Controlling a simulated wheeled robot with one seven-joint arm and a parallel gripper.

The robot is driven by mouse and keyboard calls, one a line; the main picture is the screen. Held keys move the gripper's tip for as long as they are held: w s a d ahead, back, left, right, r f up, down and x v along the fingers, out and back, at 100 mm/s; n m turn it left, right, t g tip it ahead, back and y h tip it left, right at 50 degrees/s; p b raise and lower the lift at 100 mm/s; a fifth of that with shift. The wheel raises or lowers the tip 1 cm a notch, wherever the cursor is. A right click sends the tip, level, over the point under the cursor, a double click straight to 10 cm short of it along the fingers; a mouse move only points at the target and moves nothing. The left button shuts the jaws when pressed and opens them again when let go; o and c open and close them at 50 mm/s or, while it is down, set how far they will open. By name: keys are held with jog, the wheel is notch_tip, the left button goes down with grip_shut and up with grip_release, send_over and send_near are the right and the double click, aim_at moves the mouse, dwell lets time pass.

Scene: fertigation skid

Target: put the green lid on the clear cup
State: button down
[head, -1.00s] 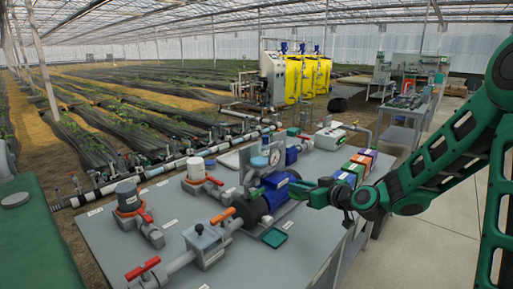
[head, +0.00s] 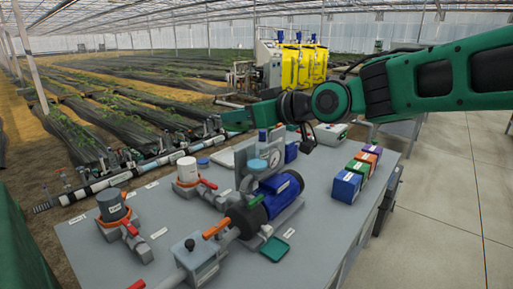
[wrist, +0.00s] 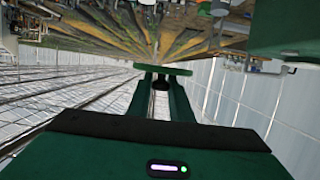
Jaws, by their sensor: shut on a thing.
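My gripper (head: 236,118) is raised above the far side of the grey bench in the head view. In the wrist view, its two green fingers (wrist: 161,85) are shut on a flat green disc, the green lid (wrist: 163,69), seen nearly edge-on at their tips. The lid is hard to tell from the green fingers in the head view. I cannot make out a clear cup for certain. A white cylinder on an orange-ringed fitting (head: 187,170) stands on the bench, below and left of my gripper.
The grey bench (head: 330,228) carries a blue pump (head: 280,192), a gauge (head: 257,166), red-handled valves and a grey-topped fitting (head: 111,204). Several coloured boxes (head: 347,187) stand at the right. A small green square (head: 274,249) lies before the pump. Yellow tanks (head: 304,65) stand behind.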

send_over(256, 148)
notch_tip(256, 148, down, 7)
jog(key=shift+s+a+r, duration=0.1)
jog(key=shift+a+r, duration=0.05)
jog(key=shift+f, duration=2.05)
jog(key=c, duration=1.6)
grip_release()
jog(key=v, duration=1.2)
jog(key=shift+f, duration=0.1)
